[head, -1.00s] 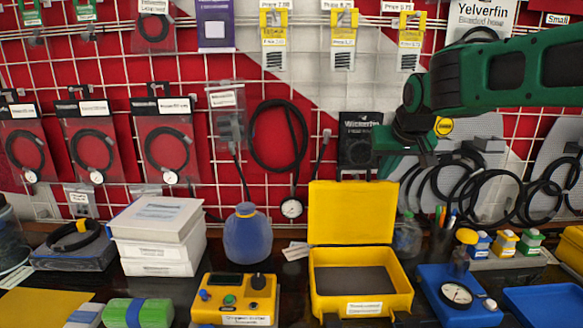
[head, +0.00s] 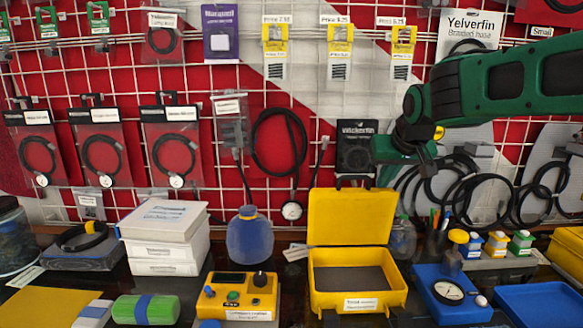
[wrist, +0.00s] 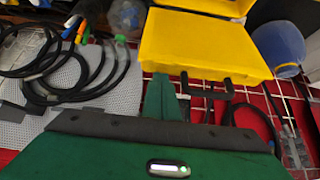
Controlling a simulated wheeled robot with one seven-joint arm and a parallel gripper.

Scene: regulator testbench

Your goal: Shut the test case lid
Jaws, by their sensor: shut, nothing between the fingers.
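The yellow test case (head: 358,299) stands on the bench with its lid (head: 350,218) raised, standing nearly upright. The case's grey interior shows. A dark handle (head: 354,181) sits at the lid's top edge. My gripper (head: 389,158) is shut and empty, close to the lid's upper right corner. In the wrist view the green fingers (wrist: 163,92) reach to the edge of the lid (wrist: 200,45), beside the dark handle (wrist: 207,85). I cannot tell whether they touch it.
A yellow control box (head: 237,296) and a blue bottle (head: 249,236) stand left of the case. A blue gauge unit (head: 452,295) stands close on its right. Hoses (head: 465,190) and packaged parts hang on the wall grid behind.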

